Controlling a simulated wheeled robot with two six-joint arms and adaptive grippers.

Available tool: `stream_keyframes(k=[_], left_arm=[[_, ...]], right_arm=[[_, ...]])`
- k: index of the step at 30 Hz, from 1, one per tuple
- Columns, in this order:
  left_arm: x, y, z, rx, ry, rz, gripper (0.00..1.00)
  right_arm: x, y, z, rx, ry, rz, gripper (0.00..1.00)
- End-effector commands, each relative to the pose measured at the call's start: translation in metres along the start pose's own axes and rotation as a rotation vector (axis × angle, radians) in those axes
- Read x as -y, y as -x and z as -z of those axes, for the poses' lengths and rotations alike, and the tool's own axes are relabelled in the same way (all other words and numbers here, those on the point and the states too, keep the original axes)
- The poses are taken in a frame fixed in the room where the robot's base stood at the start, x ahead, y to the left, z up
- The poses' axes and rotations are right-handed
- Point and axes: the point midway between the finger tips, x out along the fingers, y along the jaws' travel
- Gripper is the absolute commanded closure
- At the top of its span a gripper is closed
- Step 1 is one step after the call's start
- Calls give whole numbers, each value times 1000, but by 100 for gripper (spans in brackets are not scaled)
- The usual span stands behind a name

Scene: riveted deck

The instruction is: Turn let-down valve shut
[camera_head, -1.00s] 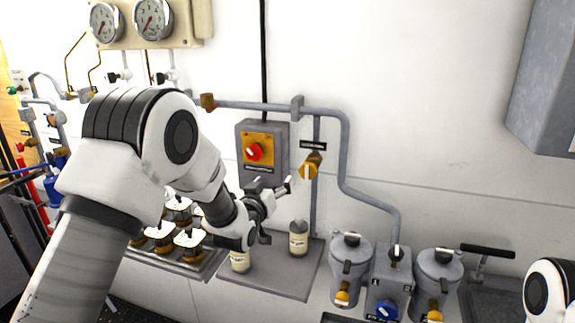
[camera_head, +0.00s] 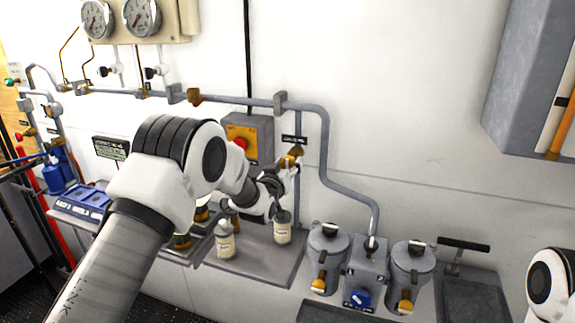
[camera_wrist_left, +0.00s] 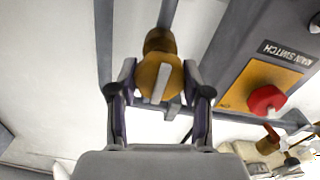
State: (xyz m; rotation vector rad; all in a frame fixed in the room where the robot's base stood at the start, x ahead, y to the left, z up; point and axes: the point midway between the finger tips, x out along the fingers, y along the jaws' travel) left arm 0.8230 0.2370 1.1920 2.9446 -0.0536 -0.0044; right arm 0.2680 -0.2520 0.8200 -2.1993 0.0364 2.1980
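The let-down valve is a brass-yellow valve (camera_head: 291,159) on a grey vertical pipe, below a small dark label. In the left wrist view its round knob (camera_wrist_left: 160,80) shows a pale bar across its face, standing nearly upright and slightly tilted. My left gripper (camera_head: 285,172) is at the valve, partly covering it in the head view. In the left wrist view its two fingers (camera_wrist_left: 159,82) are apart, one on each side of the knob, with narrow gaps; contact cannot be told. My right gripper is out of view; only part of my right arm shows at the right edge.
The main switch box (camera_head: 262,135) with its red knob (camera_wrist_left: 266,100) is close beside the valve. Two labelled bottles (camera_head: 225,243) (camera_head: 282,229) stand on a grey shelf (camera_head: 255,268) below. Grey canisters (camera_head: 326,252) stand further right.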

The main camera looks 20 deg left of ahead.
Motion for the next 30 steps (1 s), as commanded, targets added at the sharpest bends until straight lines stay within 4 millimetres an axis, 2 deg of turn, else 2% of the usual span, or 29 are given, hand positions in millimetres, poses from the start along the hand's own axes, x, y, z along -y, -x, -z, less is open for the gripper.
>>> stream_keyframes(k=[14, 23, 30], left_arm=[[1, 0, -1, -2, -44, 2, 86], [1, 0, -4, -3, -221, 2, 86], [1, 0, -4, -3, -441, 2, 86]], right_arm=[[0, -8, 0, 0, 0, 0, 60], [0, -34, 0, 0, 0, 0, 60], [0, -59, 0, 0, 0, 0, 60]])
